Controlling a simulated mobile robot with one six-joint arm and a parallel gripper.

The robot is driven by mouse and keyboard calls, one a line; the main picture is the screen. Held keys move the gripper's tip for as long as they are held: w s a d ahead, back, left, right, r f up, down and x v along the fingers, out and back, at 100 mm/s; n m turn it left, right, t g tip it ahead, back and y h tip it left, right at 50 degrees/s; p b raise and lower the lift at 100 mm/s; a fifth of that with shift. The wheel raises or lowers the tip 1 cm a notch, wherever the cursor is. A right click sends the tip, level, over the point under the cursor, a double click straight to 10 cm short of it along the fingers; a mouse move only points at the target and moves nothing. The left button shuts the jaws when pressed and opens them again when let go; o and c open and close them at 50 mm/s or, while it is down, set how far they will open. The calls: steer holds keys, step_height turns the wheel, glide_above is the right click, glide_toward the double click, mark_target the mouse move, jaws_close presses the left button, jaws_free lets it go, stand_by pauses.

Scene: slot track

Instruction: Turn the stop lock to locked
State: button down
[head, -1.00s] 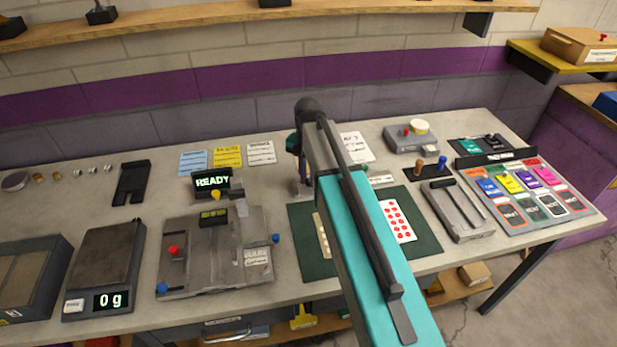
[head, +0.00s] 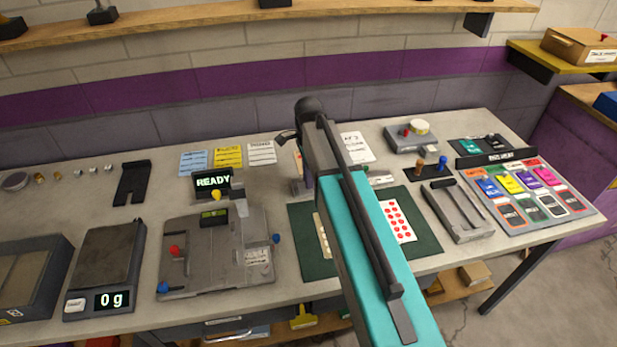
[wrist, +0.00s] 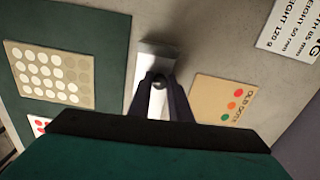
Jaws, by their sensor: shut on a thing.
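My gripper (wrist: 160,92) points down in the wrist view, with its two dark fingers close together. They are shut on a small, rounded grey part (wrist: 158,84), mostly hidden between them. A pale grey metal block (wrist: 157,50) shows just beyond the fingertips. I cannot read any locked or unlocked mark on it, and I cannot tell for sure that the part is the stop lock. In the head view my arm hides most of this spot, behind the left part of the green mat (head: 300,238).
A card with coloured dots (wrist: 228,98) stands or lies right of the fingers, and a card of pale dots (wrist: 50,75) is on the left. A grey fixture (head: 190,255) with coloured knobs and a READY display (head: 213,181) stands left of my arm. A scale (head: 105,265) reads 0 g.

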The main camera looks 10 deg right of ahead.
steer(key=shift+m, duration=0.4)
steer(key=c, duration=1.6)
jaws_free()
steer(key=shift+r, duration=0.15)
steer(key=shift+r+b, duration=1.5)
steer(key=shift+r, duration=5.25)
